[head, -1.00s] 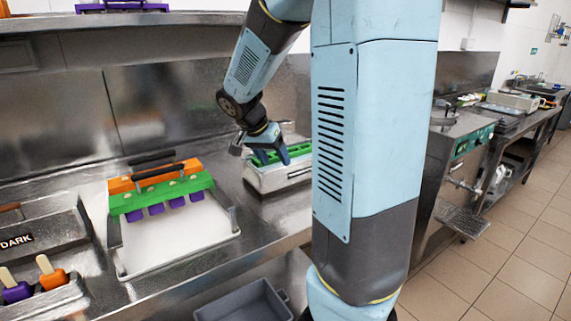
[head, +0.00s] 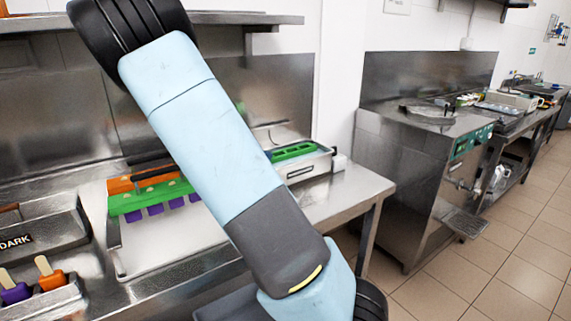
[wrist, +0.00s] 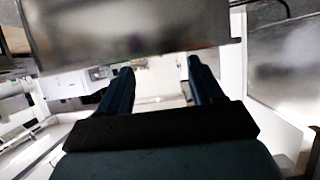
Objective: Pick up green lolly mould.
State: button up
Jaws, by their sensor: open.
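A green lolly mould (head: 292,151) lies in a steel bin (head: 308,166) at the back right of the counter in the head view; my arm hides its left part. Another green mould (head: 125,203) with purple pieces below it lies at the back of a white-surfaced tray (head: 160,245), in front of an orange mould (head: 120,185). My arm crosses in front of both areas. My gripper shows only in the wrist view (wrist: 159,72), its two fingers apart with nothing seen held between them. Its place relative to the moulds cannot be told.
A steel surface (wrist: 130,28) spans the top of the wrist view, close to my fingertips. A rack with lollies (head: 45,278) stands at the left. A small green patch (head: 239,106) shows behind my arm; I cannot tell what it is. Tiled floor lies free at the right.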

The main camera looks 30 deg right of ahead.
aim_at(276, 153)
jog(key=shift+a+f, duration=0.1)
jog(key=shift+a, duration=0.05)
jog(key=shift+x, duration=0.9)
jog(key=shift+r+x, duration=0.2)
jog(key=shift+x, duration=1.2)
jog(key=shift+r+x, duration=0.25)
jog(key=shift+x, duration=1.1)
jog(key=shift+d, duration=0.2)
jog(key=shift+c, duration=0.4)
jog(key=c, duration=0.8)
jog(key=shift+c, duration=0.2)
